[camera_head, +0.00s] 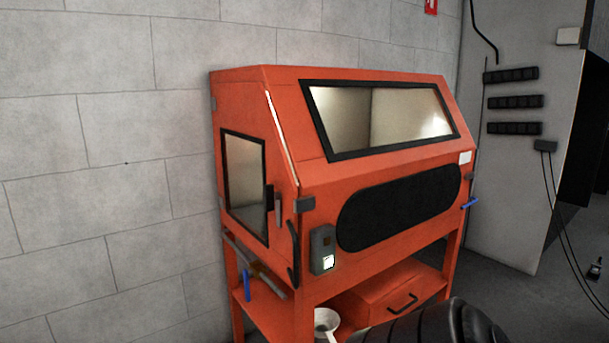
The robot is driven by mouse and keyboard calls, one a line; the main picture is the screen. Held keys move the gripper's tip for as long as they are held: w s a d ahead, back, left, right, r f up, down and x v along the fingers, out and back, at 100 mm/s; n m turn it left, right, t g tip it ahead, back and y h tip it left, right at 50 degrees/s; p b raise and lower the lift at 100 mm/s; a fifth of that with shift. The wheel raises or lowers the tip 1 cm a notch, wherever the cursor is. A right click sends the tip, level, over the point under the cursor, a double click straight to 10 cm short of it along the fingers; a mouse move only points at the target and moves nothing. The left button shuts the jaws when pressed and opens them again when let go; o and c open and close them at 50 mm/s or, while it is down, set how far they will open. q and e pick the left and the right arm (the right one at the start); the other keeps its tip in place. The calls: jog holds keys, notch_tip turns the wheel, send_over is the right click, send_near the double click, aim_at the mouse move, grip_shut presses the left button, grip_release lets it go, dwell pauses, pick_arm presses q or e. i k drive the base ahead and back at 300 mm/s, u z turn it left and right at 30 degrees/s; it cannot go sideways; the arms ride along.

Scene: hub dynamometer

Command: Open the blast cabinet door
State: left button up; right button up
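The blast cabinet (390,178) is an orange-red box on legs, against the block wall. Its left end carries the side door (283,178) with a black-framed window (245,187). A small dark latch or handle (278,208) sits right of that window, and a curved black handle (293,255) is lower, near the front corner. The door looks shut or nearly so. A thin pale strip (281,138) runs along its sloping front edge; I cannot tell whether it is a gap. Neither of my grippers is in view.
A control box (322,249) is on the cabinet's front corner. Below are a blue-handled valve pipe (247,284), a white funnel-like part (326,322) and a drawer (392,295). A black ribbed shape (430,325), unclear, covers the bottom edge. Floor is open at right.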

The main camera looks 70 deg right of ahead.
aim_at(242, 110)
jog(key=z, duration=2.85)
jog(key=i, duration=0.25)
jog(key=u, duration=0.1)
